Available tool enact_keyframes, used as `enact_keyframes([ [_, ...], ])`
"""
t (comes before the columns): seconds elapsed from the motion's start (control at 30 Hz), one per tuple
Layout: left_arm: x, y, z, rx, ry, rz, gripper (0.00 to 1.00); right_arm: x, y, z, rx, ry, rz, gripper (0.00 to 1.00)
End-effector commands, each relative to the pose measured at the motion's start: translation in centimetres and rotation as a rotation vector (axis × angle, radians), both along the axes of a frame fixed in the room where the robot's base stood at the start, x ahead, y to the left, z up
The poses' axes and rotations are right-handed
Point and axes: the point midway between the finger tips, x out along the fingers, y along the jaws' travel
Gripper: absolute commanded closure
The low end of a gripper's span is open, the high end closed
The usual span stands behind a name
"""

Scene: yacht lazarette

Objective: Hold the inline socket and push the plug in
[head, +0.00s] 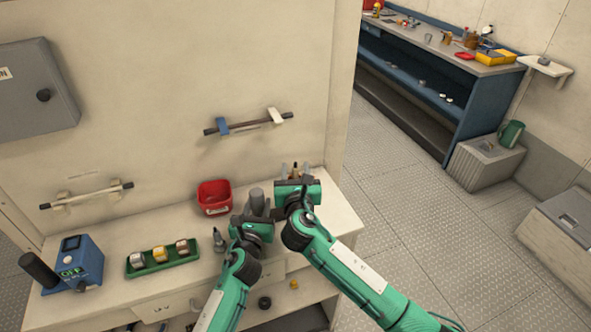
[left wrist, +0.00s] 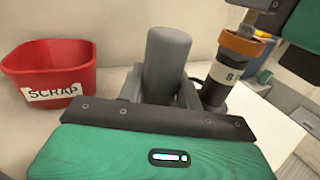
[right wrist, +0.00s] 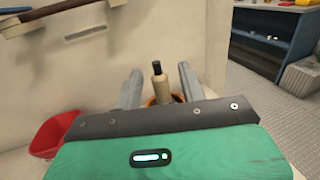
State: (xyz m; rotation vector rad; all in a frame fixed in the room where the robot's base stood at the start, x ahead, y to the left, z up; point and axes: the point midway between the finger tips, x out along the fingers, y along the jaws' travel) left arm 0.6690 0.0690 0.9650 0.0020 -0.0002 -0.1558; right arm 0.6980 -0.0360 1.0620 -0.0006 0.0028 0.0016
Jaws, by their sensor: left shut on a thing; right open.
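A thick grey upright cylinder (left wrist: 168,60), which looks like the inline socket, stands between the fingers of my left gripper (head: 256,210). That gripper is shut on it; the cylinder (head: 257,196) also shows above it in the head view. My right gripper (head: 295,171) is open, beside and slightly behind the left one. Between its spread fingers in the right wrist view is a cream piece with a dark tip (right wrist: 158,85), apart from both fingers. An orange-collared black piece with a white label (left wrist: 228,70) stands near it; I cannot tell which is the plug.
A red SCRAP bin (head: 214,197) stands against the wall, left of the grippers. A green tray (head: 162,262) with small parts, a blue device (head: 76,262) and a small dark grey cone-topped piece (head: 219,240) are on the bench. A handrail (head: 248,124) is on the wall above.

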Motion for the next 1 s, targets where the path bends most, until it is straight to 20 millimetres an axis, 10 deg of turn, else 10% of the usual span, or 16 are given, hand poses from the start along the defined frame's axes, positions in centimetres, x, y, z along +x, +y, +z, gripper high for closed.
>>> enact_keyframes([
  [0.5,0.0,0.0,-0.1,0.0,0.001,0.0,0.97,-9.7,0.0,-0.1,0.001,0.001,0.002,0.59],
  [1.0,0.0,0.0,0.0,0.0,0.001,0.0,0.97,-11.4,0.0,0.0,0.0,0.0,0.0,0.59],
])
